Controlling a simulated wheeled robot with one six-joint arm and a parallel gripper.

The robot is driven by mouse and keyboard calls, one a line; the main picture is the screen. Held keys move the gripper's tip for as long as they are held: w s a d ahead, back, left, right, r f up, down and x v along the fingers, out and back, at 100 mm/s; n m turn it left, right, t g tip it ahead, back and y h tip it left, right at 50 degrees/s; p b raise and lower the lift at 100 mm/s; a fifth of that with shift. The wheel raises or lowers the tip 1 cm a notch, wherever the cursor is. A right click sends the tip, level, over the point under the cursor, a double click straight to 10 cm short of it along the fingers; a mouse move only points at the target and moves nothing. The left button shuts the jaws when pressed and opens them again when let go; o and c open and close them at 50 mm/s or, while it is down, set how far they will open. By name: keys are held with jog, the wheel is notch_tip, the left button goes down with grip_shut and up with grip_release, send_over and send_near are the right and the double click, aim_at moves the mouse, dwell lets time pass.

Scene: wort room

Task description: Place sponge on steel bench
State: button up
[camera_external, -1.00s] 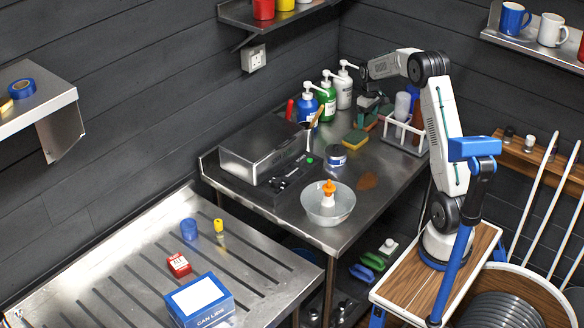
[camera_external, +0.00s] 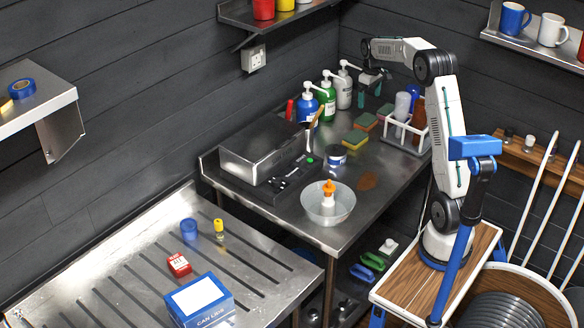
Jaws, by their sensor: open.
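A small green piece (camera_external: 385,110) shows further back, partly unclear. My gripper (camera_external: 375,91) is open and empty, above the far end of this bench, clear of the sponges. Its fingers look teal and small in this view.
Pump bottles (camera_external: 328,98) stand left of the sponges, and a white rack with bottles (camera_external: 404,130) stands right. A steel box-like device (camera_external: 264,150), a tub (camera_external: 337,156) and a bowl (camera_external: 328,208) stand nearer. A slotted steel table (camera_external: 120,275) is at front left.

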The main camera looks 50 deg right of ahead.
jog(key=s+a+r, duration=0.4)
jog(key=s+a, duration=0.1)
jog(key=a, duration=0.3)
jog(key=s+a+r, duration=0.4)
jog(key=s+a, duration=0.1)
jog(key=a, duration=0.3)
jog(key=s+a+r, duration=0.4)
jog(key=s+a, duration=0.1)
jog(key=a, duration=0.4)
jog(key=s+a+f, duration=0.2)
jog(key=s+a, duration=0.1)
jog(key=s, duration=0.4)
jog(key=s+a+f, duration=0.2)
jog(key=s+a, duration=0.2)
jog(key=s, duration=0.3)
jog(key=s+a+f+t, duration=0.1)
jog(key=s+a+f, duration=0.1)
jog(key=s+a, duration=0.2)
jog(key=s, duration=0.3)
jog(key=shift+a+f, duration=0.2)
jog(key=shift+f, duration=0.1)
jog(key=shift+w, duration=0.1)
jog(key=shift+c, duration=0.2)
